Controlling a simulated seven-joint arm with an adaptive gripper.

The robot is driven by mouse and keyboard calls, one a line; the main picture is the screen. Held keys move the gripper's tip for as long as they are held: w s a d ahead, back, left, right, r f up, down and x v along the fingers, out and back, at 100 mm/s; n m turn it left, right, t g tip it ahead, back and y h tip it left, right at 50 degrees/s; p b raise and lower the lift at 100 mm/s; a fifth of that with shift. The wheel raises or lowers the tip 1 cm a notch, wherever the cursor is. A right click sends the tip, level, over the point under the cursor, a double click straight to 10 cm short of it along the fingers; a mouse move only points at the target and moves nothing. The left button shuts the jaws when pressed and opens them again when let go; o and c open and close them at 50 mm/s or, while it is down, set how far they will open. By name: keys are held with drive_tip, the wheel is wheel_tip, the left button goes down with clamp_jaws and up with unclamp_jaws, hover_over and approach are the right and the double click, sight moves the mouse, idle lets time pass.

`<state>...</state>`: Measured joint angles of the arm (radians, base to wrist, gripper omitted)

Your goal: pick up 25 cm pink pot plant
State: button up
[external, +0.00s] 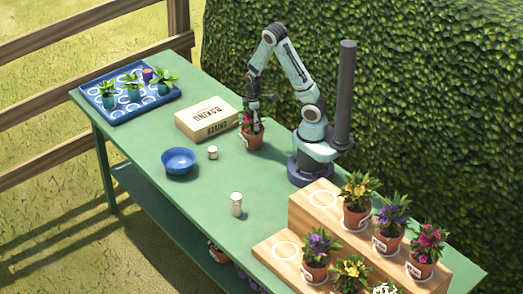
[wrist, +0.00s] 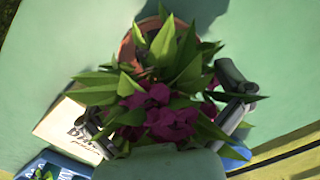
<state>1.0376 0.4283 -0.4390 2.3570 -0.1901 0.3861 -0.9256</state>
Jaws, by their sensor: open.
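A plant with pink-magenta flowers and pointed green leaves (external: 247,119) stands in a terracotta pot (external: 252,140) on the green table, just left of my arm's base. In the wrist view its flowers (wrist: 160,115) and leaves fill the middle, and the pot's rim (wrist: 126,48) shows behind them. My gripper (external: 252,103) points down at the top of the plant. Its fingers are open, one on each side of the foliage in the wrist view (wrist: 165,115). Leaves partly cover the fingers; I cannot tell whether they touch the plant.
A baking box (external: 208,118) stands close left of the pot. A blue bowl (external: 178,161), two small shakers and a blue tray (external: 118,112) with several plants are further left. Wooden steps (external: 300,200) with several potted plants, one pink-flowered (external: 430,238), stand at right. The front middle is mostly clear.

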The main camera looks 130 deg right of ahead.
sight(253, 134)
wheel_tip(253, 134, down, 6)
drive_tip(key=shift+f, duration=0.1)
drive_tip(key=c, duration=0.9)
